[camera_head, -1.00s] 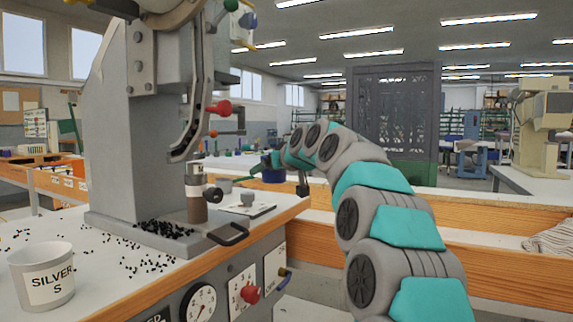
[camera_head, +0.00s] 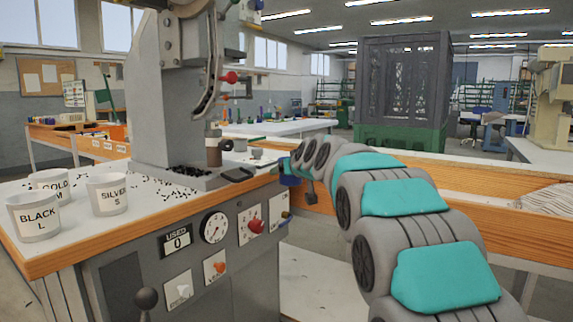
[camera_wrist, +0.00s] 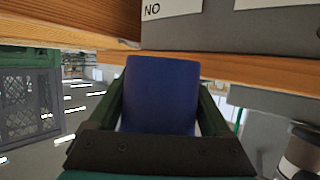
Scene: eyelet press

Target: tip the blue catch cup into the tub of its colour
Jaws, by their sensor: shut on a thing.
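The blue catch cup (camera_head: 290,179) shows small in the head view, just off the right end of the press bench. My gripper (camera_head: 284,163) is largely hidden by my arm there. In the wrist view the blue cup (camera_wrist: 162,95) stands between the two dark green fingers of my gripper (camera_wrist: 163,85), which are shut on it. Its inside is hidden, and I cannot tell its tilt. Three white tubs stand at the left of the bench: BLACK L (camera_head: 34,216), GOLD M (camera_head: 64,186) and SILVER S (camera_head: 108,195).
The grey eyelet press (camera_head: 150,105) stands on the bench, with black eyelets (camera_head: 190,170) scattered at its base. The bench's wooden edge (camera_head: 150,232) runs in front of the tubs. A wooden rail (camera_head: 420,190) runs behind my arm. Ceiling lamps appear low in the wrist view.

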